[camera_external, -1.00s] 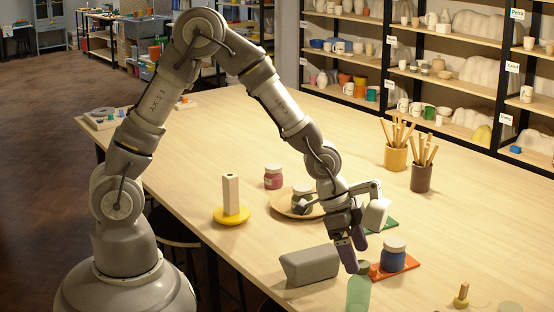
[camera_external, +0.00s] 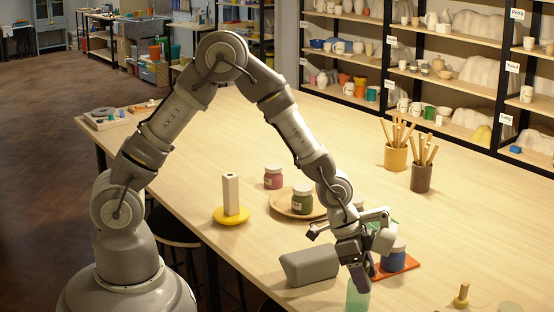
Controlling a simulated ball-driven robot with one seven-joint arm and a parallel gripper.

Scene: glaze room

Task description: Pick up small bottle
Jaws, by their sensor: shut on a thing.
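The small bottle (camera_external: 357,299) is pale translucent green and stands upright at the bottom edge of the picture, where its lower part is cut off. My gripper (camera_external: 361,283) points down over its top. The dark fingers are shut on the bottle at its cap and neck, and they hide the cap.
A blue jar (camera_external: 393,261) on an orange tile (camera_external: 412,265) stands close right of my gripper. A grey block (camera_external: 310,266) lies to the left. Behind are a round plate (camera_external: 283,206) with a green jar (camera_external: 302,200) and a pink jar (camera_external: 273,178).

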